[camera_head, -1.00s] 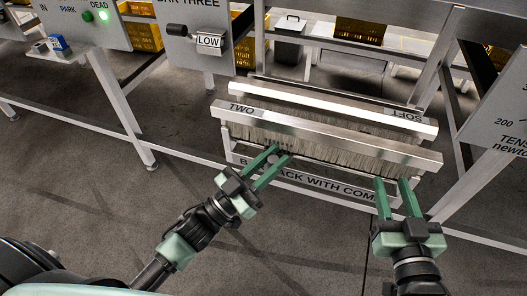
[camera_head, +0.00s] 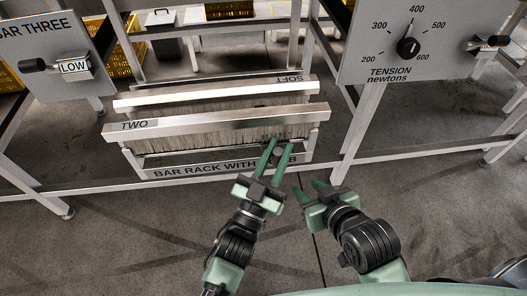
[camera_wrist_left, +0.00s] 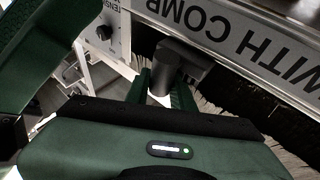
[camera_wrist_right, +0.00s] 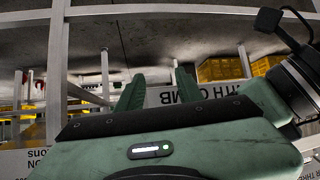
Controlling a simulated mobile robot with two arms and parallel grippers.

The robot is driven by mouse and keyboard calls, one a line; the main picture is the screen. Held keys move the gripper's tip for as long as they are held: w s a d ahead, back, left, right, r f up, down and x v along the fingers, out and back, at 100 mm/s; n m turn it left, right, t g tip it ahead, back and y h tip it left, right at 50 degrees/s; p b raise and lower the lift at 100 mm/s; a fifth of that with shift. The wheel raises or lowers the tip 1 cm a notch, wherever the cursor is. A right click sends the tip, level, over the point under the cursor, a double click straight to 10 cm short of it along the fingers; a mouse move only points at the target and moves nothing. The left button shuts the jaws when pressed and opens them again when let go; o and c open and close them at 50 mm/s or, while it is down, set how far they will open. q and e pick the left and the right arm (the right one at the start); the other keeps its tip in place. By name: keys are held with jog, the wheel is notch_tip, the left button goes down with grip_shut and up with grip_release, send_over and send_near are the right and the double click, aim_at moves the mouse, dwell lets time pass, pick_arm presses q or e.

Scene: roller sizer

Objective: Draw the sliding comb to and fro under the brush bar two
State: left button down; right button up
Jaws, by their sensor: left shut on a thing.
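Brush bar TWO (camera_head: 215,124) is the nearer of two steel bars with pale bristles, lying on the rack labelled BAR RACK WITH COMB (camera_head: 185,173). My left gripper (camera_head: 277,148) is at the front of the rack, near its right end. It is shut on the dark grey handle of the sliding comb (camera_wrist_left: 172,62), which shows between the fingers in the left wrist view. The rest of the comb is mostly hidden under the bristles. My right gripper (camera_head: 309,190) is open and empty, low and to the right of the left gripper, apart from the rack.
A second bar, labelled SOFT (camera_head: 215,94), lies behind bar TWO. A tension dial panel (camera_head: 415,45) stands at right and a BAR THREE panel with a LOW lever (camera_head: 75,65) at left. Frame legs and a low rail (camera_head: 400,150) surround the rack. The floor in front is clear.

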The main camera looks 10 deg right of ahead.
pick_arm(q)
jog(key=shift+d+f, duration=0.1)
jog(key=shift+f, duration=0.1)
jog(key=c, duration=1.5)
grip_release()
jog(key=shift+r, duration=0.1)
